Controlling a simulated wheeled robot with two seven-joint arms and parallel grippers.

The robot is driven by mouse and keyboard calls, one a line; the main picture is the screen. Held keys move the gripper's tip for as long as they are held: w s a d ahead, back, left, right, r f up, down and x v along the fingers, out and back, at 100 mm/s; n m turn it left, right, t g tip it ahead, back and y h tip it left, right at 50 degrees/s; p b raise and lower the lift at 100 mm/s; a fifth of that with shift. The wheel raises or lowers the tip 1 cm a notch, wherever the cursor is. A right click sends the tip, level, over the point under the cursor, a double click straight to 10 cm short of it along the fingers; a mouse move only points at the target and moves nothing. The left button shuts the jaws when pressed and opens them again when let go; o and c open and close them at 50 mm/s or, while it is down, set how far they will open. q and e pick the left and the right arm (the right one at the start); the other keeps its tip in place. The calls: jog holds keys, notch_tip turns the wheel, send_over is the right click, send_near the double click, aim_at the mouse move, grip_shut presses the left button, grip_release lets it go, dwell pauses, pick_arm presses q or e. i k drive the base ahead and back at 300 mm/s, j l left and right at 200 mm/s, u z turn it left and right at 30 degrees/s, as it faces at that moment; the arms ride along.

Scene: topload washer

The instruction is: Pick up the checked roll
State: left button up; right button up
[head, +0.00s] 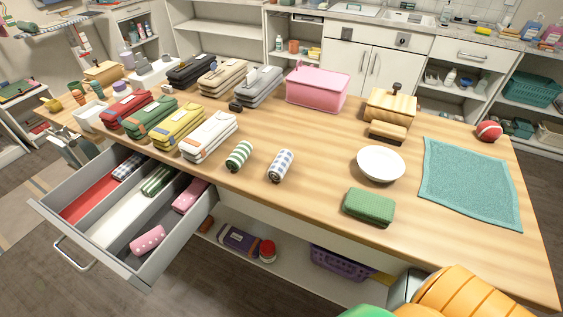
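A roll with a blue-grey and white checked-looking pattern (281,165) lies on the wooden table near its front edge, right of a green-and-white striped roll (239,154). The two are apart. Another roll, with a dark-and-white check (128,166), lies at the far end of the left compartment of the open drawer (133,273). The drawer's middle compartment holds a green striped roll (157,180). Its right compartment holds a plain pink roll (190,195) and a pink dotted roll (148,240).
Folded cloth stacks (208,136) stand left on the table (325,128), with a pink bin (317,89) behind. The tabletop just right of the patterned roll is clear.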

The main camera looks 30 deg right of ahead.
aim_at(277, 170)
jog(key=k+z, duration=0.15)
jog(key=z, duration=0.9)
